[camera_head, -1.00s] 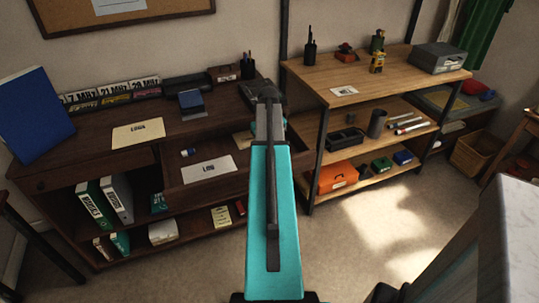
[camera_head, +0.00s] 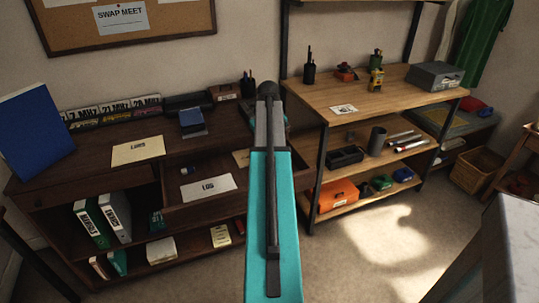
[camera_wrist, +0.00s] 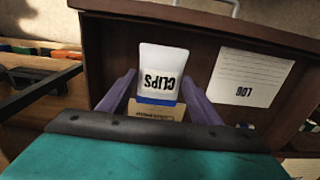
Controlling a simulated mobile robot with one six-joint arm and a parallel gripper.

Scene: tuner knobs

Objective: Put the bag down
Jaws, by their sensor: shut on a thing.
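Behind the bag is the open drawer of the desk (camera_wrist: 110,45), with a white LOG card (camera_wrist: 248,75) to the right and a tan card (camera_wrist: 155,111) partly hidden below. In the head view my teal arm hides the bag and the gripper; the drawer's LOG card (camera_head: 208,187) shows left of the arm.
The dark desk (camera_head: 80,165) holds a blue binder (camera_head: 36,123), a cream card (camera_head: 137,148) and several small items. A wooden shelf unit (camera_head: 310,100) with tools and an orange box (camera_head: 337,196) stands to the right. A pale grey surface (camera_head: 515,240) is at the near right.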

